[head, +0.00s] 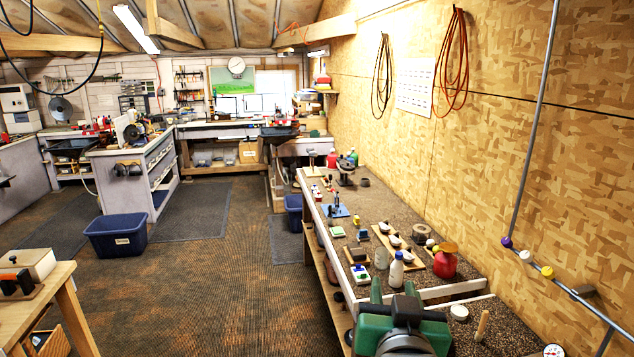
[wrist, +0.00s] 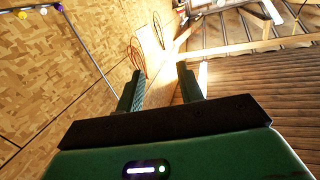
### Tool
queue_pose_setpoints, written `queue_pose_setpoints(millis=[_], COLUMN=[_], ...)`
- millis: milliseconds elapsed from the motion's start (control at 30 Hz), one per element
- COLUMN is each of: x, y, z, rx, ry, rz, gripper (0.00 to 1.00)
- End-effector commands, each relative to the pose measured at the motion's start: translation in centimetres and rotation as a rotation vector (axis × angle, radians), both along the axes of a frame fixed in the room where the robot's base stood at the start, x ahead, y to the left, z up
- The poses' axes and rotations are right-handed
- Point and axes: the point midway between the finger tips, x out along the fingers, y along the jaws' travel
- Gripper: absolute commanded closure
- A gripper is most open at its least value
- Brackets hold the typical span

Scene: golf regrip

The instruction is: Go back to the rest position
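My gripper (head: 394,290) shows at the bottom of the head view, green and dark, in front of the near end of the long bench. Its two fingers stand apart with nothing between them. In the wrist view my gripper (wrist: 164,88) points up toward the plywood wall and the ceiling. The fingers are open there too, with only wall and bright light seen between them. No object touches it in either view.
A blue bin (head: 117,235) stands on the floor. A wooden table (head: 40,300) is at the lower left. The middle floor is clear.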

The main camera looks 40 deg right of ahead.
Motion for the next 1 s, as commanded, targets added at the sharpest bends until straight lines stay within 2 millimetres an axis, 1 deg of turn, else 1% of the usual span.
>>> queue_pose_setpoints(millis=[33, 67, 100, 167, 200, 233, 267, 300, 367, 400, 467, 500, 600, 700, 767, 833, 1000], x=[1.1, 1.5, 1.9, 1.9, 1.6, 1.1, 0.5, -0.5, -2.6, -4.3, -7.4, -6.7, -6.5, -6.5, -6.4, -6.4, -6.4], y=[4.1, 6.5, 9.8, 14.7, 18.0, 20.4, 22.8, 26.0, 30.7, 33.6, 37.7, 36.7, 36.5, 36.6, 36.6, 36.6, 36.5], z=[2.2, 3.5, 5.1, 7.6, 9.2, 10.4, 11.6, 13.0, 15.1, 16.5, 18.3, 23.6, 28.2, 30.9, 31.7, 32.1, 31.8], rx=[-0.046, -0.073, -0.108, -0.156, -0.187, -0.208, -0.229, -0.253, -0.287, -0.305, -0.328, -0.323, -0.313, -0.306, -0.303, -0.301, -0.299], ry=[-0.052, -0.084, -0.128, -0.199, -0.249, -0.288, -0.328, -0.384, -0.471, -0.533, -0.63, -0.612, -0.609, -0.609, -0.609, -0.609, -0.608], rz=[0.079, 0.125, 0.186, 0.277, 0.337, 0.383, 0.428, 0.489, 0.58, 0.64, 0.728, 0.708, 0.709, 0.712, 0.713, 0.713, 0.712], gripper=[0.63, 0.63, 0.63, 0.63, 0.63, 0.63, 0.63, 0.63, 0.63, 0.63, 0.63, 0.63, 0.63, 0.63, 0.63, 0.63, 0.63])
